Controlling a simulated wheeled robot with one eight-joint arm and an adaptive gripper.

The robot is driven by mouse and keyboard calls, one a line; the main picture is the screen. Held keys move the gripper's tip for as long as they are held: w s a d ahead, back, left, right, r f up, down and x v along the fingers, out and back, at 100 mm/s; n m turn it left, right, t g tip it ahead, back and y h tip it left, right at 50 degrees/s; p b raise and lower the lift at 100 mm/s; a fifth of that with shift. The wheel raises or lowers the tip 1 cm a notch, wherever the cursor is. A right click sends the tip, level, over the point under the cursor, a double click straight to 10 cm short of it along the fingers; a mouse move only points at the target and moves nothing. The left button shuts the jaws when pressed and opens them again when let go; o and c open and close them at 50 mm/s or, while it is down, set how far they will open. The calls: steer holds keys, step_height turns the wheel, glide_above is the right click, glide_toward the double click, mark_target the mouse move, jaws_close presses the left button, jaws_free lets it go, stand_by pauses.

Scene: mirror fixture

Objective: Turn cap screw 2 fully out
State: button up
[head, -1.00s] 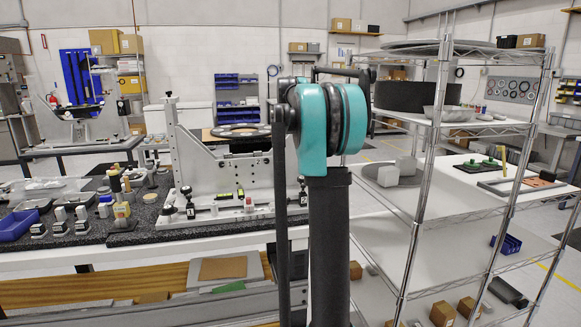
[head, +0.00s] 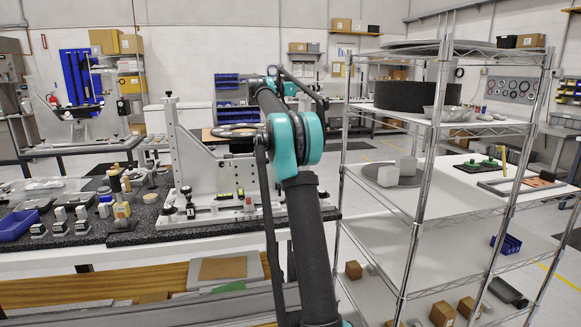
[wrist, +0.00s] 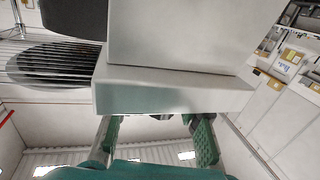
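The mirror fixture (head: 225,178), a light grey metal frame with an upright left post, stands on the dark granite table top (head: 60,243). A dark ring (head: 235,131) shows at its top, partly behind my arm. I cannot make out cap screw 2 or any other cap screw in either view. My gripper (wrist: 155,124) shows in the wrist view, its two green-padded fingers wide apart with no held object visible between them. A large pale grey block (wrist: 165,92) fills the view beyond the fingers; I cannot tell what it belongs to. In the head view I cannot make out the fingers.
A wire shelf rack (head: 430,190) stands close on the right, holding a dark drum (head: 410,95) and a metal bowl (head: 443,114). Small tools, bottles and a blue bin (head: 17,223) crowd the table's left part. Floor shows between table and rack.

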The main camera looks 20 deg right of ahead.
steer(key=s+a, duration=0.2)
steer(key=a, duration=1.6)
steer(key=s+f+n+y, duration=0.2)
steer(key=s+f, duration=0.3)
steer(key=f, duration=0.3)
steer(key=s+d+f+n+y, duration=0.1)
steer(key=s+f+n+y, duration=0.2)
steer(key=f, duration=0.6)
steer(key=s+d+f+n+y, duration=0.1)
steer(key=s+f+n+y, duration=0.1)
steer(key=s+f, duration=0.6)
steer(key=shift+f+n+y, duration=0.25)
steer(key=shift+n+y, duration=0.15)
steer(key=shift+o, duration=0.3)
